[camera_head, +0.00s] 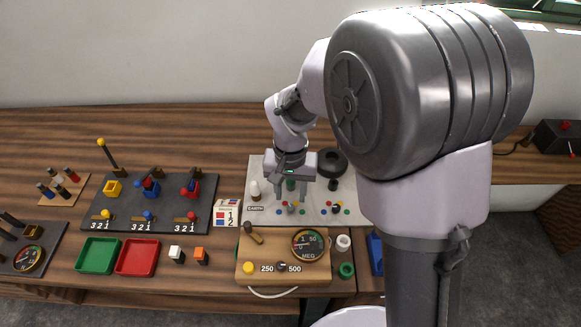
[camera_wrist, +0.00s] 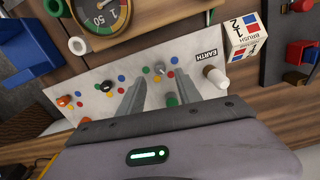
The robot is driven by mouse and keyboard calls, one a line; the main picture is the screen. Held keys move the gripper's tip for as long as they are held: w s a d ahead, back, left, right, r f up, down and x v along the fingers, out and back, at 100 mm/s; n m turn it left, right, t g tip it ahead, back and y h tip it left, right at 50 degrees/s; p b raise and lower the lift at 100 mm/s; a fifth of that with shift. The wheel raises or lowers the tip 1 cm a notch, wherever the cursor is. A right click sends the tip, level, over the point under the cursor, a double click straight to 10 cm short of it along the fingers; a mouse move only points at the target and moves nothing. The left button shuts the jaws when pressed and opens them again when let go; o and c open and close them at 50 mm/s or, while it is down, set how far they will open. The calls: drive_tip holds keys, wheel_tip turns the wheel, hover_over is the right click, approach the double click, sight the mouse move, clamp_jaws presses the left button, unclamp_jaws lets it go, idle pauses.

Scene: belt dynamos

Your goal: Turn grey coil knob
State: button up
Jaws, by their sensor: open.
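The grey coil knob (camera_wrist: 160,68) stands on a pale panel (camera_wrist: 204,47), ringed by small coloured dots. In the wrist view it lies just beyond and between my two fingertips, with no visible contact. In the head view the knob (camera_head: 291,208) shows just below the fingers. My gripper (camera_wrist: 163,81) is open and empty. In the head view my gripper (camera_head: 292,194) hangs over the panel, pointing down. A green post (camera_wrist: 171,100) shows between the fingers, closer to the palm. My arm hides the panel's right part in the head view.
A black knob (camera_wrist: 106,86) and an orange knob (camera_wrist: 65,101) share the panel. A white post (camera_wrist: 215,75) stands beside the fingers. A wooden box with a MEG dial (camera_head: 309,245) lies in front. A brush box (camera_head: 227,211) is at left.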

sight(291, 207)
wheel_tip(291, 207, up, 12)
drive_tip(key=p, duration=0.3)
drive_tip(key=s+d+r+m+t+y+b, duration=0.1)
drive_tip(key=s+d+r+t+b, duration=0.1)
drive_tip(key=s, duration=0.6)
drive_tip(key=s+d+r+m+t+y+b, duration=0.1)
drive_tip(key=s+d+r+t+b, duration=0.1)
drive_tip(key=s+d, duration=0.4)
drive_tip(key=s+t+b, duration=0.1)
drive_tip(key=s+b, duration=0.1)
drive_tip(key=s, duration=0.1)
drive_tip(key=shift+d+m+t, duration=0.35)
drive_tip(key=shift+m+t, duration=0.05)
drive_tip(key=shift+s, duration=0.1)
